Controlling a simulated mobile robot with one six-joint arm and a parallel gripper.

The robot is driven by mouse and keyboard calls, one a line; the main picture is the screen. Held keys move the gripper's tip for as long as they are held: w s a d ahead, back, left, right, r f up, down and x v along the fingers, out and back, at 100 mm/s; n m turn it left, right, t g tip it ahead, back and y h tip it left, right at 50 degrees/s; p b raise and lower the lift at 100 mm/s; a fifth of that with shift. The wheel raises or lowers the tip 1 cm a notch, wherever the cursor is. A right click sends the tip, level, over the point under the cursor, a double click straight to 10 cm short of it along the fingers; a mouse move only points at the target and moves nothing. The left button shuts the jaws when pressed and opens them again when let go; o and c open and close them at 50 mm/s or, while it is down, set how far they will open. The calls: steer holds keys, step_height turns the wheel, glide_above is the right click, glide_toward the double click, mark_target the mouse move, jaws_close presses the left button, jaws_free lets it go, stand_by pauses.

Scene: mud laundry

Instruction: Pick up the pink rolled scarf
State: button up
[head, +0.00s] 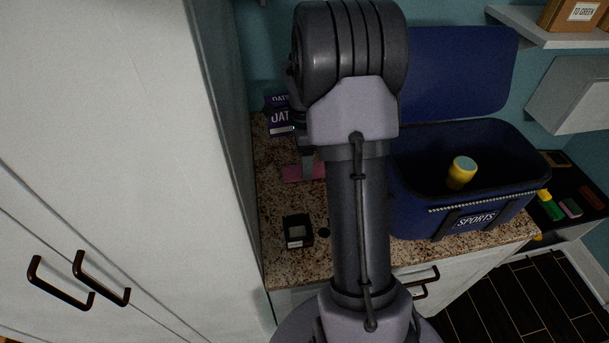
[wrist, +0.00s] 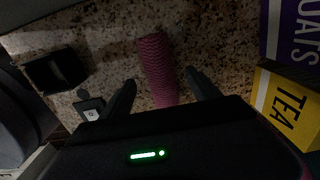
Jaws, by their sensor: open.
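The pink rolled scarf (wrist: 158,68) lies on the speckled counter. In the wrist view it runs lengthwise between the two fingers of my gripper (wrist: 156,90), its near end hidden behind the gripper body. My gripper is open, with a finger on each side of the scarf and a visible gap on both sides. In the head view a piece of the pink scarf (head: 294,174) shows left of my arm. My arm hides the rest of it there. I cannot tell how high the fingers are above the counter.
A purple oats box (wrist: 291,32) and a yellow tea box (wrist: 288,103) stand right of the gripper in the wrist view. A small black box (head: 298,232) sits near the counter front. An open blue sports bag (head: 459,205) holding a yellow container (head: 461,173) stands right of my arm.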

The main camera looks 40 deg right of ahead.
steer(key=f, duration=0.1)
steer(key=f+b, duration=0.1)
steer(key=f, duration=0.2)
steer(key=shift+w+a+f+b, duration=0.25)
steer(key=shift+a+f+b, duration=0.1)
steer(key=shift+b, duration=0.05)
steer(key=shift+r, duration=0.15)
steer(key=shift+c, duration=0.2)
steer(key=c, duration=1.5)
steer(key=shift+r, duration=0.1)
